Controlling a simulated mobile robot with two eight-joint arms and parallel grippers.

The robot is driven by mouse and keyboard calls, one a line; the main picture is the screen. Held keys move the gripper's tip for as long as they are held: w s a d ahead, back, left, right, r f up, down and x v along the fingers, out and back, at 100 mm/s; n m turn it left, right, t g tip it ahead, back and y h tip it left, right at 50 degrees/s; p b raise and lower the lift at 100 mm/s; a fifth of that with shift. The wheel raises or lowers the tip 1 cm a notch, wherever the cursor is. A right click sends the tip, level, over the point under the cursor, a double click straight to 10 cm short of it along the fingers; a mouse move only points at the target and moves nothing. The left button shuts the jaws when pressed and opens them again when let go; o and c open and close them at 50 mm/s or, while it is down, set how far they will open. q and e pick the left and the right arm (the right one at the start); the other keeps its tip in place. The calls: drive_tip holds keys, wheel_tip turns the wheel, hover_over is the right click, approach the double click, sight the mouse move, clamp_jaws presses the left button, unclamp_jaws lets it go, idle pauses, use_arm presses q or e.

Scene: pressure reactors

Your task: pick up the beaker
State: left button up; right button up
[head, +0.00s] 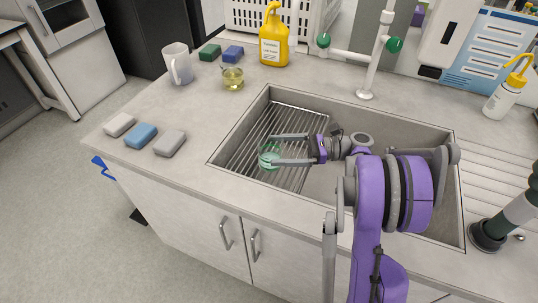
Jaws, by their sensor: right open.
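A small clear, green-tinted glass vessel, which looks like the beaker (268,158), stands on the wire rack at the left of the sink. My right gripper (274,150) reaches in from the right, low over the sink. Its two grey fingers are spread apart, with the tips at the glass, one at its far side and one at its near side. I cannot tell whether they touch it. A second glass vessel with yellow liquid (233,79) stands on the counter behind the sink. My left gripper is not in view.
The sink (236,133) has raised walls around the rack. A white mug (178,64), a yellow jug (273,38) and sponges (141,135) stand on the counter. The tap (373,55) rises behind the sink. The counter left of the sink is partly clear.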

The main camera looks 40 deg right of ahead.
sight(262, 151)
drive_tip(key=x, duration=0.3)
drive_tip(key=f+b+x, duration=0.1)
drive_tip(key=x, duration=0.1)
drive_tip(key=shift+w+d, duration=0.15)
drive_tip(key=shift+w, duration=0.05)
drive_tip(key=shift+w+a+r, duration=0.1)
drive_tip(key=shift+w+a, duration=0.2)
drive_tip(key=shift+a, duration=0.05)
drive_tip(key=c, duration=1.3)
wheel_tip(262, 151, up, 12)
drive_tip(key=p, duration=0.4)
drive_tip(key=shift+p, duration=0.3)
wheel_tip(262, 151, up, 3)
drive_tip(key=shift+p, duration=1.1)
